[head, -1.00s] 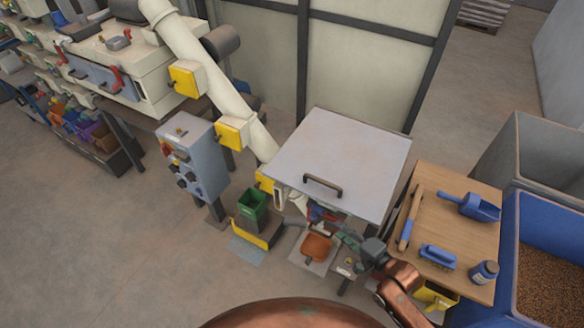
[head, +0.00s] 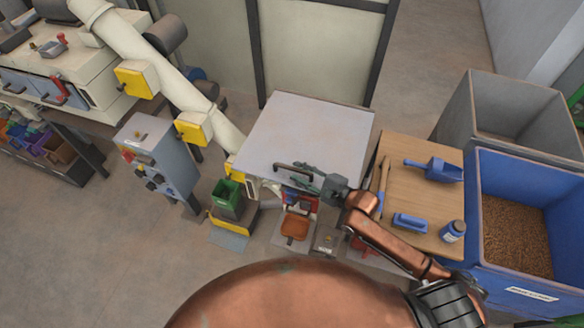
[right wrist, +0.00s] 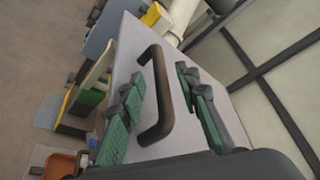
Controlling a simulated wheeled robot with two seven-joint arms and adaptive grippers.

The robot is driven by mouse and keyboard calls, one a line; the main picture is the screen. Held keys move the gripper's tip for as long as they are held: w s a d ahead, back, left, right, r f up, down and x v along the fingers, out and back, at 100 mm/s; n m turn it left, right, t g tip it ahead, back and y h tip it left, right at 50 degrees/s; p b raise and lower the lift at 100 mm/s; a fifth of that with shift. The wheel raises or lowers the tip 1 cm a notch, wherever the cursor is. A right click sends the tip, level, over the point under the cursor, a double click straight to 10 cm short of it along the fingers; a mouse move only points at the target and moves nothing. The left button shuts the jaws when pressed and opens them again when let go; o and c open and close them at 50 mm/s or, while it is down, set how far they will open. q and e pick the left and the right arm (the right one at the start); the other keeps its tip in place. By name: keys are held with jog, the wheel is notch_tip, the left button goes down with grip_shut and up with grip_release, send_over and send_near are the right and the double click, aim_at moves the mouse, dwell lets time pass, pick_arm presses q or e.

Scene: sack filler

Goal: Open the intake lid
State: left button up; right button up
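The intake lid (head: 305,133) is a flat pale grey panel with a dark bar handle (head: 297,168) near its front edge. It lies closed over the machine's intake. My right gripper (head: 300,177) is at the handle. In the right wrist view, the handle (right wrist: 158,95) lies between the two green-grey fingers of my open right gripper (right wrist: 158,72), with gaps visible on both sides. The lid also fills the middle of that view (right wrist: 125,62). My left gripper is not in view.
A wooden table (head: 405,180) with a blue scoop (head: 434,169), a brush (head: 410,222) and a jar (head: 453,231) stands right of the lid. A blue bin (head: 548,263) of grain is beyond it. A control box (head: 160,160) and slanted pipe (head: 155,67) stand left.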

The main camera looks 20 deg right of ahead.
aim_at(292, 169)
jog(key=x, duration=0.3)
jog(key=shift+w+d+f, duration=0.1)
jog(key=shift+d, duration=0.05)
jog(key=shift+w+a, duration=0.2)
jog(key=shift+a, duration=0.05)
jog(key=shift+w+f, duration=0.1)
grip_shut()
